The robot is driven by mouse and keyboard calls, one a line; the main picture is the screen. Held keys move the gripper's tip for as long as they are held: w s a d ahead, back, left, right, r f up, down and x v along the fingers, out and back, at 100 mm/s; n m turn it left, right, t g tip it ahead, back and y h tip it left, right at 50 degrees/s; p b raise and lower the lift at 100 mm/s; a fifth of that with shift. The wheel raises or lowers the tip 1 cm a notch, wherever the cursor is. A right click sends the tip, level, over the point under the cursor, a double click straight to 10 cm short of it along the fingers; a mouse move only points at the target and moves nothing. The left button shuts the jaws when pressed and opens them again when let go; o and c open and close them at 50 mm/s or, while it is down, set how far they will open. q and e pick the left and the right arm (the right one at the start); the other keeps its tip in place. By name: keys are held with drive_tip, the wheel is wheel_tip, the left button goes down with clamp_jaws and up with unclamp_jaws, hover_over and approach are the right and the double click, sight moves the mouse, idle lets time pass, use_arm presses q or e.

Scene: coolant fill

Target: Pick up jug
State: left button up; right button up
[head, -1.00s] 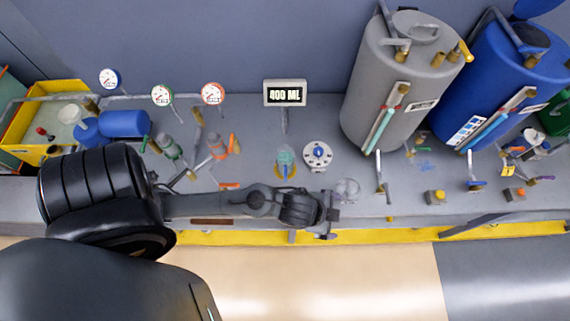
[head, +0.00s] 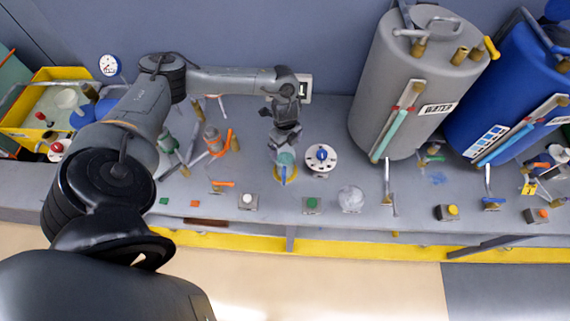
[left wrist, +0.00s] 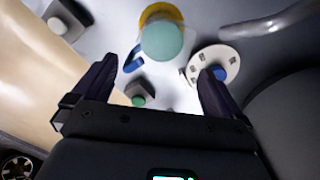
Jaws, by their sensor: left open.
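A teal round-topped jug (head: 286,160) with a blue part on its near side stands on a yellow round base at the middle of the bench. It also shows in the left wrist view (left wrist: 162,41), near the top centre. My left gripper (head: 287,142) is in the head view just behind and above the jug, pointing down, and hides part of it. In the left wrist view my left gripper (left wrist: 154,80) has its fingers wide apart with nothing between them. The jug lies beyond the fingertips. My right gripper is not in view.
A white dial (head: 321,158) with a blue knob sits right of the jug. A green-button box (head: 312,205) and white-button box (head: 248,201) are nearer the front edge, with a clear round vessel (head: 351,198). A grey tank (head: 410,95) and blue tank (head: 500,85) stand right.

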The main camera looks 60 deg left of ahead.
sight(286, 155)
use_arm(q)
drive_tip(key=shift+f+p, duration=0.35)
drive_tip(key=shift+f, duration=4.15)
drive_tip(key=shift+w, duration=0.1)
drive_tip(key=c, duration=1.2)
